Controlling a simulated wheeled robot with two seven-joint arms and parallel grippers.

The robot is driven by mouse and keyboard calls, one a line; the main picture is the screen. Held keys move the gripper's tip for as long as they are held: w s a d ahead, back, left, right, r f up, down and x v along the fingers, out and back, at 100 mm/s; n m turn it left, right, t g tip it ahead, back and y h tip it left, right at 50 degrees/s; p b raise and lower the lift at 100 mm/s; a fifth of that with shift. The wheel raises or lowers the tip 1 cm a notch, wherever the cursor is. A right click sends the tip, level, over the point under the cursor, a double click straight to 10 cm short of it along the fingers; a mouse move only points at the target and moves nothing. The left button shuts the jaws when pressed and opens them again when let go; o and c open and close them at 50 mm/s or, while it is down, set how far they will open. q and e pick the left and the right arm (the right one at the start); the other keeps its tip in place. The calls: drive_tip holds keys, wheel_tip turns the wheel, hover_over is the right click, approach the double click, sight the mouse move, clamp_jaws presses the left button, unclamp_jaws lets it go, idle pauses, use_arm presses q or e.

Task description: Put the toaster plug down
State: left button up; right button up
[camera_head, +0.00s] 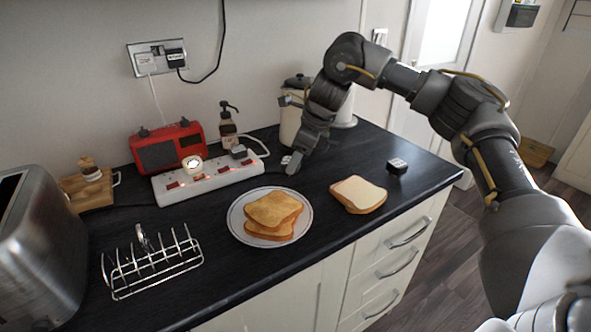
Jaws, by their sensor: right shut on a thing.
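My right gripper (291,165) reaches down to the dark worktop, just right of the white power strip (210,178). It is shut on a small, pale thing, apparently the toaster plug (286,159), at or just above the worktop; the fingers hide most of it. The steel toaster (40,250) stands at the left edge. A white plug (192,163) and a grey plug (239,152) sit in the strip, which shows red lights. A small black plug-like block (397,166) lies apart on the right. My left gripper is not in view.
A plate (236,228) of toast and a bread slice (358,194) lie in front of my gripper. A toast rack (152,264), red radio (168,147), pump bottle (228,128) and pale canister (290,119) stand around. The worktop's right end is mostly clear.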

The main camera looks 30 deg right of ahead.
sight(296, 170)
drive_tip(key=shift+w+f, duration=0.15)
drive_tip(key=f, duration=0.4)
drive_tip(key=shift+w+d, duration=0.25)
drive_tip(key=shift+w, duration=0.05)
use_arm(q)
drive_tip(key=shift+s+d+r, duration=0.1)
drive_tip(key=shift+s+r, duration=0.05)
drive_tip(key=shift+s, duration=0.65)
use_arm(e)
drive_tip(key=shift+r, duration=0.1)
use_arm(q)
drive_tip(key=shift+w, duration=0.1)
use_arm(e)
drive_tip(key=o, duration=0.6)
drive_tip(key=shift+f, duration=0.2)
drive_tip(key=o, duration=0.4)
drive_tip(key=shift+c, duration=0.2)
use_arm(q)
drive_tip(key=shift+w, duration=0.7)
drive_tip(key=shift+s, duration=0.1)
